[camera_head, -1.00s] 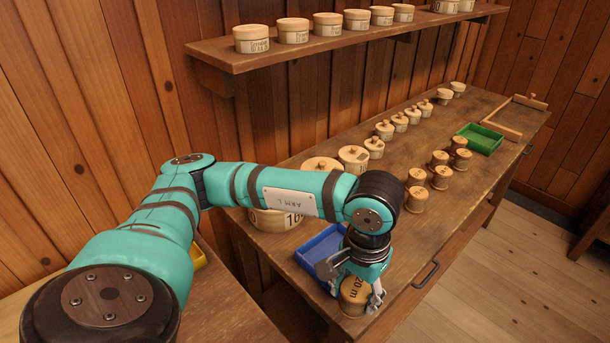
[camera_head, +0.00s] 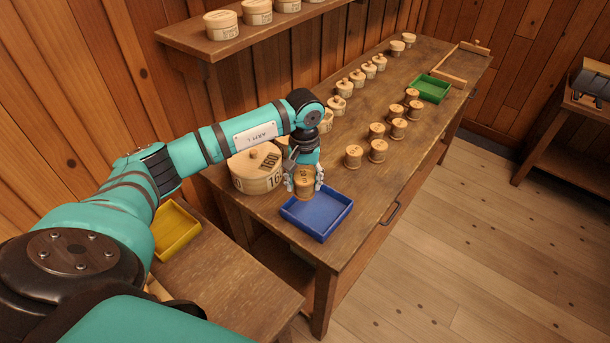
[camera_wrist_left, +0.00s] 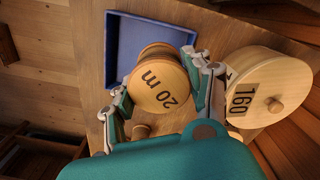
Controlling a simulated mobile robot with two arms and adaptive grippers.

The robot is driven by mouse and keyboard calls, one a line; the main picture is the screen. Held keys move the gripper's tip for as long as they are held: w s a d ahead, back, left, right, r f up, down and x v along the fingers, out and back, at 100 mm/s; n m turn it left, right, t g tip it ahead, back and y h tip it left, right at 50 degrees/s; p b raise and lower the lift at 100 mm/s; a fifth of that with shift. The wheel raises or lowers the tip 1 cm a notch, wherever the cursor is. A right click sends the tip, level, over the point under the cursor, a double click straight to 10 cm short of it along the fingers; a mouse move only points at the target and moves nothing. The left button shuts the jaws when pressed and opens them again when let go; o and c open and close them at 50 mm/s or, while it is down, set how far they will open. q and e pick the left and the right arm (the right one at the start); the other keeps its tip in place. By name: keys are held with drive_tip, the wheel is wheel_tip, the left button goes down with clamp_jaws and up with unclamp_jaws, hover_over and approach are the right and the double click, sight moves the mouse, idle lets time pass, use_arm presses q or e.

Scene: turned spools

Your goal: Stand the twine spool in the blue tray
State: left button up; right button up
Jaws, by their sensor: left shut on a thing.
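My left gripper (camera_head: 304,187) is shut on a pale wooden spool (camera_head: 304,178), held upright at the back edge of the blue tray (camera_head: 322,232). In the left wrist view the spool (camera_wrist_left: 158,88) shows "20 m" on its round top, with the fingers (camera_wrist_left: 160,88) on either side. It overlaps the edge of the blue tray (camera_wrist_left: 122,50) there. Whether its base is over the tray floor or touches anything is hidden. The visible tray floor is empty. My right gripper is not in view.
A large round lidded box (camera_head: 255,172) stands close to the left of the gripper. Several spools (camera_head: 377,150) stand to the right, with a green tray (camera_head: 431,88) farther back. A yellow tray (camera_head: 176,232) is on the lower bench at left.

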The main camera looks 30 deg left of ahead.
use_arm(q)
wheel_tip(320, 180, down, 2)
drive_tip(key=shift+f+b, duration=0.15)
drive_tip(key=shift+b, duration=0.25)
wheel_tip(320, 180, down, 3)
drive_tip(key=shift+b, duration=0.55)
wheel_tip(320, 180, down, 3)
drive_tip(key=b, duration=0.3)
drive_tip(key=shift+w+f, duration=0.1)
drive_tip(key=shift+f+b, duration=0.5)
drive_tip(key=shift+b, duration=0.25)
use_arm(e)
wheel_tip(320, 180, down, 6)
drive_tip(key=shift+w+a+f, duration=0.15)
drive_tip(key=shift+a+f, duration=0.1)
use_arm(q)
drive_tip(key=o, duration=1.2)
drive_tip(key=shift+o, duration=0.2)
drive_tip(key=shift+r, duration=0.15)
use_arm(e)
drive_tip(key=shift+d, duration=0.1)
